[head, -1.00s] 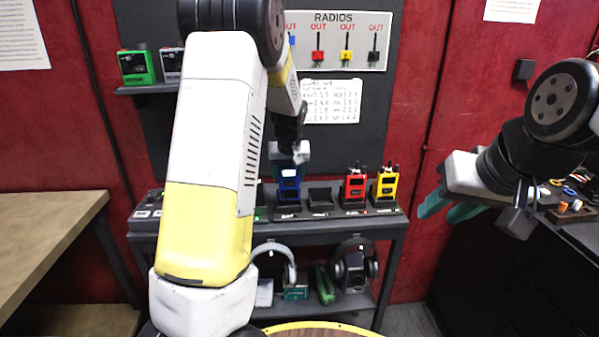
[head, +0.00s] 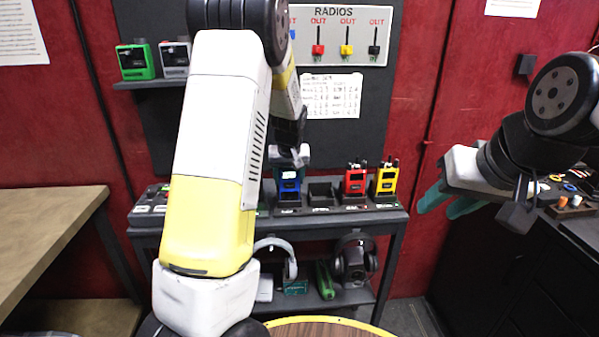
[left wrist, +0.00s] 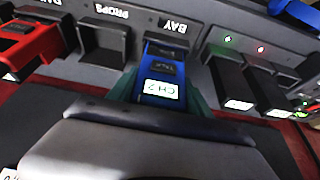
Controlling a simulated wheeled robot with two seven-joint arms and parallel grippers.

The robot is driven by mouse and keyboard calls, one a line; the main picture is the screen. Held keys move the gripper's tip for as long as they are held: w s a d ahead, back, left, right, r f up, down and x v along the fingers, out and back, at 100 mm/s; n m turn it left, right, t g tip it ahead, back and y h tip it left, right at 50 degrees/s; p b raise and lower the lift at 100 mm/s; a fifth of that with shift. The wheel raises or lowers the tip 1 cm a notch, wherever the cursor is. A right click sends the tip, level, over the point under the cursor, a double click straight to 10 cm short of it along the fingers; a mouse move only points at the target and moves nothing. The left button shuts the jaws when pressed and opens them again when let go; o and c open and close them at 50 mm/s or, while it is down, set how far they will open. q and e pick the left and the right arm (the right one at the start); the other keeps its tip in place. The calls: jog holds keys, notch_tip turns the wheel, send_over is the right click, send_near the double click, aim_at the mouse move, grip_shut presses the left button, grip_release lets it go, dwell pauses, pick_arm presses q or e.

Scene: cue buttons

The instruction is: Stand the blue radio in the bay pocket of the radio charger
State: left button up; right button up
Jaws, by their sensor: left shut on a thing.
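The blue radio (head: 289,186) stands roughly upright at the bay place of the radio charger (head: 330,209). In the left wrist view the blue radio (left wrist: 160,88), its screen reading CH 2, has its lower end at the pocket behind the BAY label (left wrist: 173,25). How deep it sits I cannot tell. My left gripper (head: 289,163) is shut on the radio's upper part from above; its teal fingers flank the radio in the wrist view (left wrist: 160,98). My right gripper (head: 449,201) is open and empty, off to the right, away from the charger.
The empty PROPS pocket (left wrist: 103,40) is beside the bay. Red (head: 355,179) and yellow (head: 387,180) radios stand to the right. In the wrist view, black units (left wrist: 270,90) stand close on the bay's other side. Headphones (head: 276,256) are on the lower shelf.

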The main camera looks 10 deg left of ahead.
aim_at(289, 176)
pick_arm(q)
jog(key=shift+f, duration=0.8)
jog(key=o, duration=1.6)
jog(key=shift+o, duration=0.2)
jog(key=v, duration=0.8)
jog(key=shift+s+r, duration=0.15)
jog(key=s+d+r+m+h, duration=0.1)
jog(key=s+r, duration=0.3)
jog(key=s, duration=0.6)
jog(key=s+d+r+m+t+h, duration=0.1)
jog(key=s+r, duration=0.3)
jog(key=s, duration=0.6)
jog(key=s+d+r+m+h, duration=0.1)
jog(key=s+d+r, duration=0.1)
jog(key=s, duration=0.7)
jog(key=shift+s+r+m+t, duration=0.4)
jog(key=shift+r, duration=0.5)
